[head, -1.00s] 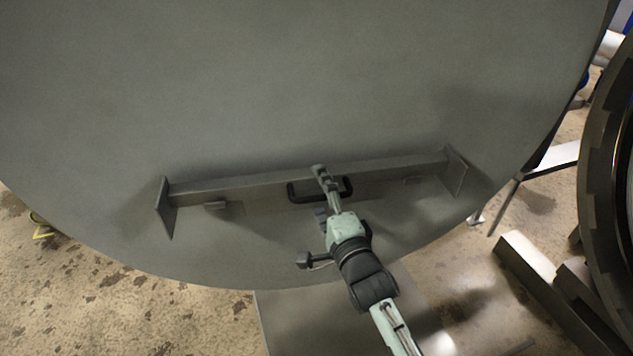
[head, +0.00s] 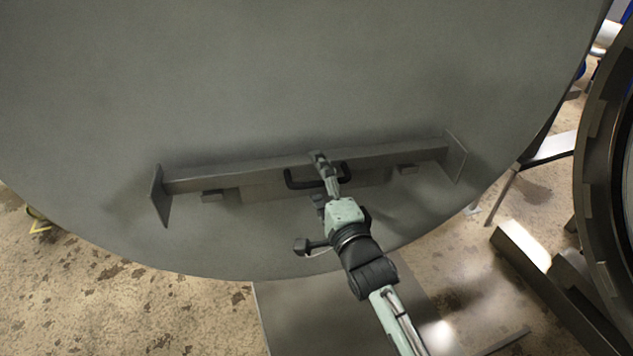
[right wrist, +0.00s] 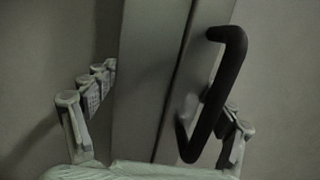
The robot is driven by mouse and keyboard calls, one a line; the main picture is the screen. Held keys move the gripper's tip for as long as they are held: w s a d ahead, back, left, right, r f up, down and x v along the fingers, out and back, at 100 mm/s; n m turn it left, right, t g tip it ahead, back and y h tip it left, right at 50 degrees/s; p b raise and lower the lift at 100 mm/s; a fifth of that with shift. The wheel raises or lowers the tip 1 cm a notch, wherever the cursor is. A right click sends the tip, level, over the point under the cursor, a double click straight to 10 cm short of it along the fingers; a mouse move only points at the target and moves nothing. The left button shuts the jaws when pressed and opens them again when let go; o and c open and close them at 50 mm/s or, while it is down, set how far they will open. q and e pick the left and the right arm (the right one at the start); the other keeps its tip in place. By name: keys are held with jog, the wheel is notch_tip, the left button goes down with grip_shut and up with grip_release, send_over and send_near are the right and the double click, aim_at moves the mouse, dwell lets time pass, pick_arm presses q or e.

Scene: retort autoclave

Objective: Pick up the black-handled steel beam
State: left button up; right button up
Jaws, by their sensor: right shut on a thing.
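The steel beam (head: 235,176) is a long grey bar with an upright plate at each end. It lies across the lower part of the large round grey plate (head: 290,80), close to its face. Its black handle (head: 291,182) is a loop on the near side at mid-length. My right gripper (head: 320,160) is at the middle of the beam, beside the handle. My left gripper is not in view.
Small brackets (head: 213,197) and (head: 408,170) stick out just below the beam. A round dark opening ring (head: 590,170) stands at the right, with a steel block (head: 525,250) and a bench (head: 555,147) near it. Open stained floor (head: 110,300) lies at the lower left.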

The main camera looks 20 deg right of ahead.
notch_tip(320, 180, up, 6)
jog(key=shift+f, duration=0.1)
jog(key=shift+s, duration=0.25)
pick_arm(q)
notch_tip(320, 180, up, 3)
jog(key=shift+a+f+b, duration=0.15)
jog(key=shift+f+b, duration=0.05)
jog(key=shift+b, duration=0.45)
pick_arm(e)
jog(key=s, duration=1.9)
jog(key=shift+d, duration=0.3)
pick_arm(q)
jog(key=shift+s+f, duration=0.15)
